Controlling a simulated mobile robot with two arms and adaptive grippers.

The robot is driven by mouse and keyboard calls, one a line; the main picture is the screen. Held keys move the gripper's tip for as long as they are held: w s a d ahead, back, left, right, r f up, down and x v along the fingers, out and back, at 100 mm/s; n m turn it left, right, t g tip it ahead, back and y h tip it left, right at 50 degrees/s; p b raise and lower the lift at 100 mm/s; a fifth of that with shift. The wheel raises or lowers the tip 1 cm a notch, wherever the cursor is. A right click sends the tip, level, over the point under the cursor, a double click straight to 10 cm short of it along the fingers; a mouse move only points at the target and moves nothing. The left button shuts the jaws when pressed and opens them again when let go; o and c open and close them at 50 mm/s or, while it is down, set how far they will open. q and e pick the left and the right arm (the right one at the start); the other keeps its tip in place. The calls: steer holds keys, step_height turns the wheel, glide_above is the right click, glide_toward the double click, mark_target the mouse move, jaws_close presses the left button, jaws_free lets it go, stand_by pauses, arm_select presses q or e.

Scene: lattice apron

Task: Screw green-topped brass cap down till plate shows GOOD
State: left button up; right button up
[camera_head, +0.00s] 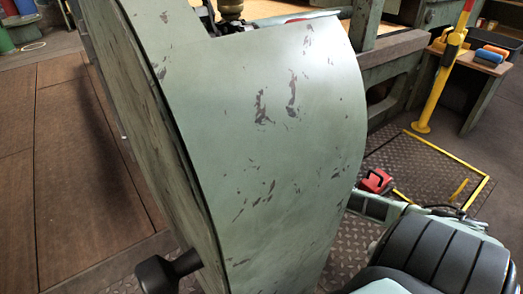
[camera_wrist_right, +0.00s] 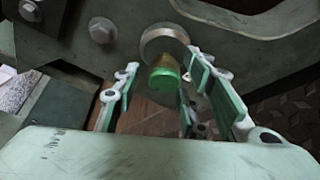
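The green-topped brass cap (camera_wrist_right: 163,79) shows in the right wrist view, its green end facing my camera. It sits at a round metal collar (camera_wrist_right: 165,44) in a green machine plate. My right gripper (camera_wrist_right: 161,69) is open, its green-padded fingers on either side of the cap. A gap shows between the left finger and the cap; on the right I cannot tell whether a finger touches it. No cap and no plate reading GOOD can be made out in the head view. My left gripper is in neither view.
A large chipped green panel (camera_head: 265,120) fills the middle of the head view. A yellow post (camera_head: 440,80) and a low bench (camera_head: 470,62) stand at the right. Bolt heads (camera_wrist_right: 102,30) stick out left of the collar. Wooden floor (camera_head: 70,170) is clear at the left.

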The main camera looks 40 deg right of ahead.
steer(key=shift+w+a, duration=0.1)
steer(key=shift+w, duration=0.3)
steer(key=shift+c, duration=0.3)
jaws_close()
